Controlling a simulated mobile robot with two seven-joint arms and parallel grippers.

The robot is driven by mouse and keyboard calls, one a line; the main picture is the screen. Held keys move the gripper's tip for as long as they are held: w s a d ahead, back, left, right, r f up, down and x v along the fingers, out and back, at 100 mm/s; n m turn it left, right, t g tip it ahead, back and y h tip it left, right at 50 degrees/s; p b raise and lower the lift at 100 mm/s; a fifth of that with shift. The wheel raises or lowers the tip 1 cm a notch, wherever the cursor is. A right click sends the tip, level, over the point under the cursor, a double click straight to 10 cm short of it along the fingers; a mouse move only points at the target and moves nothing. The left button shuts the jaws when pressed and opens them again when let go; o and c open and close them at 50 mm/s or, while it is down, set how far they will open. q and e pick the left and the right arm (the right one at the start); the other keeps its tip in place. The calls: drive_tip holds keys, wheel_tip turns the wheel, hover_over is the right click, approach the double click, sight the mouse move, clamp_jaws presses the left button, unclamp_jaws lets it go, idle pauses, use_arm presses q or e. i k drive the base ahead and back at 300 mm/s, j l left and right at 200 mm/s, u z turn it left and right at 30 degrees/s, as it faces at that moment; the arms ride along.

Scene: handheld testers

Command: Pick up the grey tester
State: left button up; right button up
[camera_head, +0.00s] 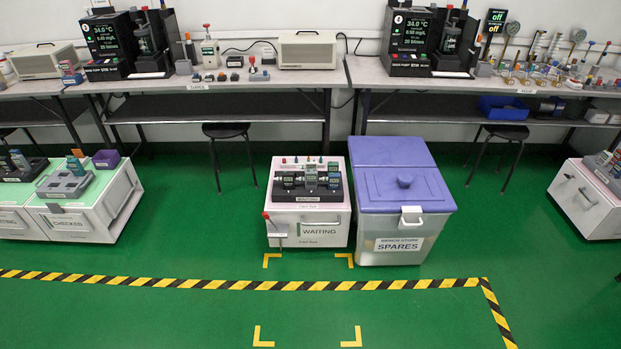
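Small handheld testers with green-lit displays sit in a black rack (306,194) on top of the white WAITING cabinet (310,230), in the middle of the view. They look grey and dark, but they are too small to tell which one is the grey tester. More tester-like devices stand on the CHECKED cabinet (75,222) at the left, around a grey holder (66,186), and on the cabinet left of it. Neither of my grippers is in view.
A SPARES bin (405,238) with a purple lid (405,190) stands directly right of the WAITING cabinet. Long benches with equipment line the back wall, with stools (228,131) under them. Green floor in front is clear, crossed by black-and-yellow tape (240,285).

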sight(312, 177)
drive_tip(key=i+u, duration=0.25)
drive_tip(key=i, duration=0.9)
drive_tip(key=i+l+u, duration=0.1)
drive_tip(key=i+u, duration=0.15)
drive_tip(key=i, duration=0.95)
